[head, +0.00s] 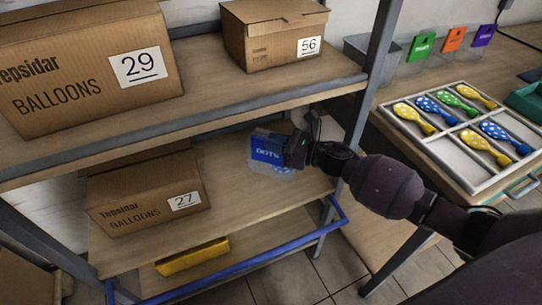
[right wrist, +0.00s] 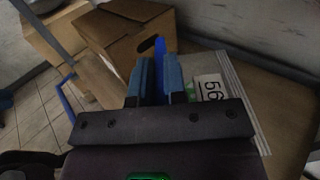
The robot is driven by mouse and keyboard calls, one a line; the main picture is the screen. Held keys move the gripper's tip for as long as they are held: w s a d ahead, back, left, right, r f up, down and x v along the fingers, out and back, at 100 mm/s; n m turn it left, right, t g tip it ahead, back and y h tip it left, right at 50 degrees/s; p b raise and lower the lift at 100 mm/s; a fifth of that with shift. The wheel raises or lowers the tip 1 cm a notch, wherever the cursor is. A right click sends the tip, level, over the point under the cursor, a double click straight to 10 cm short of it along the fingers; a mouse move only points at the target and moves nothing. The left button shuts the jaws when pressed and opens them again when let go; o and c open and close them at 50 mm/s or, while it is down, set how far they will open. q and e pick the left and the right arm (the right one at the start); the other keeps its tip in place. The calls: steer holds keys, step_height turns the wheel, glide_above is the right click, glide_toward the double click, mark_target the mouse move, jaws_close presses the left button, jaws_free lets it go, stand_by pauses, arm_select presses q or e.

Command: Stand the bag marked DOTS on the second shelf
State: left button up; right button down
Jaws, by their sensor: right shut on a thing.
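The bag marked DOTS (head: 267,150) has a blue label across its top and a clear lower part with blue contents. It hangs upright in the head view, over the right part of the middle shelf board (head: 228,186). My right gripper (head: 293,150) is shut on its label from the right. I cannot tell whether the bag's bottom touches the board. In the right wrist view the fingers of my right gripper (right wrist: 157,85) close on a thin blue piece, the label (right wrist: 158,60). My left gripper is not in view.
Box 27 (head: 145,195) stands left of the bag on the same board. Boxes 29 (head: 85,60) and 56 (head: 265,40) stand on the board above. A yellow bin (head: 192,257) is below, behind a blue rail (head: 240,270). A balloon tray (head: 385,112) sits on the right table.

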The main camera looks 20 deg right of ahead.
mark_target(271, 157)
steer(key=shift+w+f, duration=0.1)
steer(key=shift+w, duration=0.7)
steer(key=shift+s+f, duration=0.1)
steer(key=shift+f, duration=0.5)
steer(key=shift+f+b, duration=0.35)
steer(key=shift+f, duration=0.15)
step_height(271, 157, down, 4)
steer(key=shift+r+b, duration=0.1)
steer(key=shift+b, duration=0.4)
steer(key=shift+f, duration=0.4)
steer(key=shift+w+f, duration=0.1)
steer(key=shift+w, duration=0.1)
